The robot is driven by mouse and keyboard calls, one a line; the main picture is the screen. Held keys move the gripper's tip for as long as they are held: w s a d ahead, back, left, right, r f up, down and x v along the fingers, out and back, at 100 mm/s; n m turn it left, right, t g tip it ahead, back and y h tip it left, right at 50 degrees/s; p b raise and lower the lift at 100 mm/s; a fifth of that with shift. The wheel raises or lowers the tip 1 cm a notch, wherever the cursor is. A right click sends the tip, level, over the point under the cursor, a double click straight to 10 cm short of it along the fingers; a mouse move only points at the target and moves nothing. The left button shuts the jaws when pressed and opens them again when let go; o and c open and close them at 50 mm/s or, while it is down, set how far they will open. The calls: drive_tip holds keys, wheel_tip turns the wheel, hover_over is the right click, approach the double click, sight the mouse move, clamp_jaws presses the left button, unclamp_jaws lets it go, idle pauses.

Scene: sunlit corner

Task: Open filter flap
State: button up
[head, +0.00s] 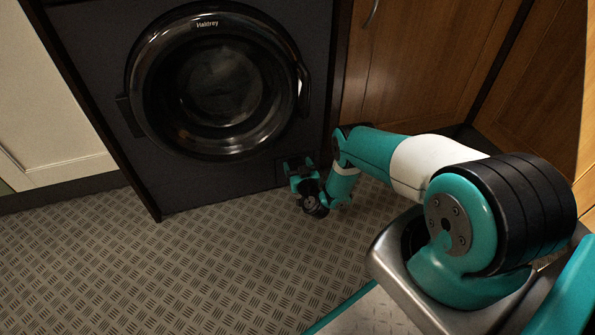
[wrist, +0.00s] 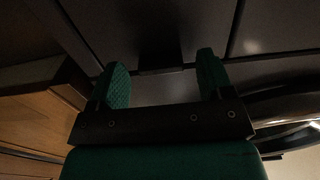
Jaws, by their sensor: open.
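The dark washing machine (head: 90,70) stands with its round glass door shut. The filter flap (wrist: 140,25) is a dark panel low on its front right, bounded by thin seams in the wrist view; it looks closed. A small dark tab (wrist: 160,71) shows at the flap's edge. My gripper (head: 298,170) is low at the machine's bottom right corner and covers much of the flap in the head view. In the wrist view its two green fingers (wrist: 159,75) are apart, one on each side of the tab, with nothing gripped. Whether they touch the front cannot be told.
The patterned metal floor (head: 230,260) is clear in front of the machine. Wooden cabinets (head: 430,60) stand to its right, close to my arm, and a cream cabinet (head: 45,110) to its left. The shut round door (head: 215,85) is above my gripper.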

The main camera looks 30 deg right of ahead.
drive_tip(key=c, duration=1.3)
drive_tip(key=shift+s+a+p, duration=0.1)
drive_tip(key=shift+s+p, duration=0.2)
drive_tip(key=shift+p, duration=0.5)
drive_tip(key=shift+s+a+f+p, duration=0.25)
drive_tip(key=shift+s+f+p, duration=0.45)
drive_tip(key=shift+s, duration=0.15)
drive_tip(key=shift+s+a+f+p, duration=0.25)
drive_tip(key=shift+s+f+p, duration=0.4)
drive_tip(key=shift+s, duration=0.2)
drive_tip(key=o, duration=1.3)
drive_tip(key=shift+w, duration=0.1)
drive_tip(key=shift+r, duration=0.15)
